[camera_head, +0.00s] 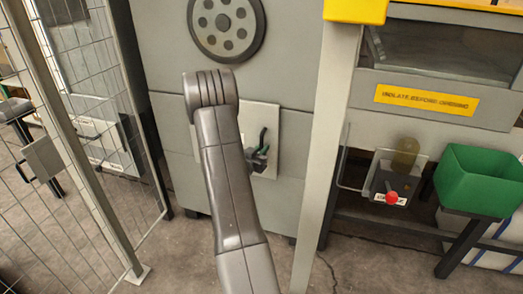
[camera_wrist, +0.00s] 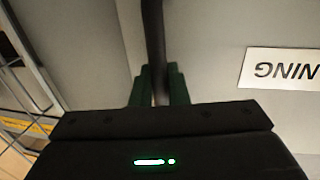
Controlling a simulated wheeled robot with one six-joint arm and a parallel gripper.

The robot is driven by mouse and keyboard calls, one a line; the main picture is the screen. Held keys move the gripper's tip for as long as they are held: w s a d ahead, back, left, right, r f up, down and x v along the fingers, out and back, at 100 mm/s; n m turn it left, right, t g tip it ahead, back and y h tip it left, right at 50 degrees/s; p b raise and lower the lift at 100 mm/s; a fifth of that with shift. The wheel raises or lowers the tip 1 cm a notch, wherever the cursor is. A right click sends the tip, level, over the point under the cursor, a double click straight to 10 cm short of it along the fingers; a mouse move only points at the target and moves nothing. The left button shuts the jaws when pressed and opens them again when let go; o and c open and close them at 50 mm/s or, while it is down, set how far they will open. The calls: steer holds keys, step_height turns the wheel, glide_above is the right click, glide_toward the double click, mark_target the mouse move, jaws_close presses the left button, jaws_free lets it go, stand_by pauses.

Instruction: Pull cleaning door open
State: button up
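The cleaning door looks like a pale panel (camera_head: 264,113) low on the grey machine front, partly hidden behind my arm. I cannot make out any gap at its edges. In the wrist view, a white label (camera_wrist: 285,68) reading "NING" upside down sits right of a dark upright handle bar (camera_wrist: 153,35). My gripper (camera_wrist: 160,88) has its green fingers on both sides of this bar, close against it, and appears shut on it. In the head view, my gripper (camera_head: 260,150) is mostly hidden by my arm, at the panel's lower right.
A mesh fence (camera_head: 75,140) stands at the left. A pale post (camera_head: 326,150) rises close to the right of my arm. Beyond it are a red button (camera_head: 392,198) and a green bin (camera_head: 478,180). Some floor is bare at the lower left.

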jaws_close()
steer(key=shift+s, duration=0.1)
